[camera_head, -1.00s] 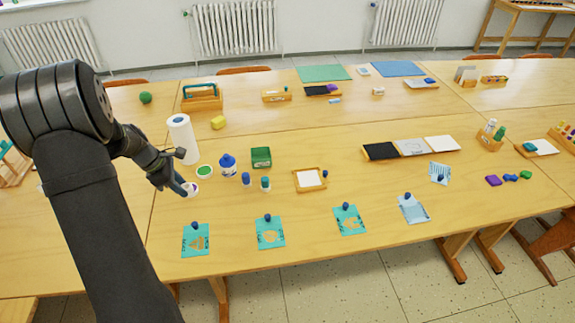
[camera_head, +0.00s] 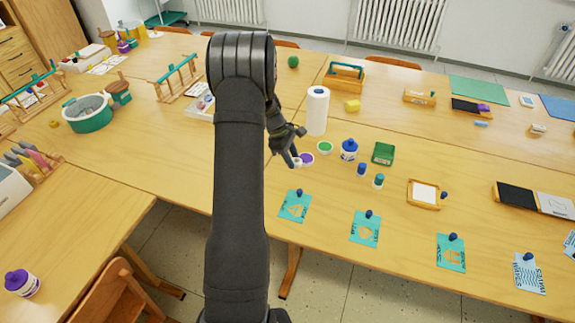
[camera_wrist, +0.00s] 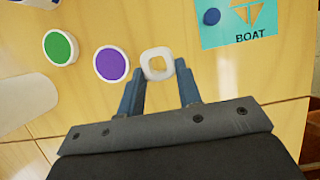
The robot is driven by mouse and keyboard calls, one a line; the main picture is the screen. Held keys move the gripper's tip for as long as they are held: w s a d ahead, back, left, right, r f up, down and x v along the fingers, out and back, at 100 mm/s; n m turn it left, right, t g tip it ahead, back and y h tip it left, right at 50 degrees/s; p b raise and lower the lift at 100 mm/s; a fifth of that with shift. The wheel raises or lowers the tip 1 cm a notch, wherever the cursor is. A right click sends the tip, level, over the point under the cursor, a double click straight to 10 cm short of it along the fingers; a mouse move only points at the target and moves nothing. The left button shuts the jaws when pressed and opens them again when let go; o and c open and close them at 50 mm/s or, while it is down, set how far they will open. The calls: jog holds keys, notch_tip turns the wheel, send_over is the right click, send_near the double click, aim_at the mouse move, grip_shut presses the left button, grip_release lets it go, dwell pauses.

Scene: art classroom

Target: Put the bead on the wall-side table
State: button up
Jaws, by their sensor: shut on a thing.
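The bead is a small white ring with rounded sides. In the wrist view the bead (camera_wrist: 158,52) sits between the tips of my two blue-grey fingers. My gripper (camera_wrist: 161,74) is shut on it. In the head view my gripper (camera_head: 293,158) is low over the tabletop, just left of a purple paint disc (camera_head: 307,158), and the bead (camera_head: 298,162) shows as a small pale spot at the fingertips. Whether it touches the table is unclear. The far tables (camera_head: 395,120) stand near the wall with the radiators; which one is the wall-side table is not certain.
A paper towel roll (camera_head: 317,112), a green paint disc (camera_head: 325,147) and a glue bottle (camera_head: 349,150) stand close by. Teal cards (camera_head: 295,206) lie along the front edge. A teal tub (camera_head: 88,113) and wooden racks (camera_head: 176,76) stand on the left. Bare wood lies left of my arm.

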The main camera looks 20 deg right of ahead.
aim_at(290, 173)
jog(key=shift+w+a+f, duration=0.3)
jog(key=shift+w+f, duration=0.1)
jog(key=shift+w, duration=0.15)
jog(key=shift+w+a+f, duration=0.3)
jog(key=shift+w+f, duration=0.1)
jog(key=shift+w, duration=0.1)
jog(key=shift+f, duration=1.9)
jog(key=shift+f, duration=0.15)
jog(key=o, duration=0.9)
jog(key=v, duration=1.2)
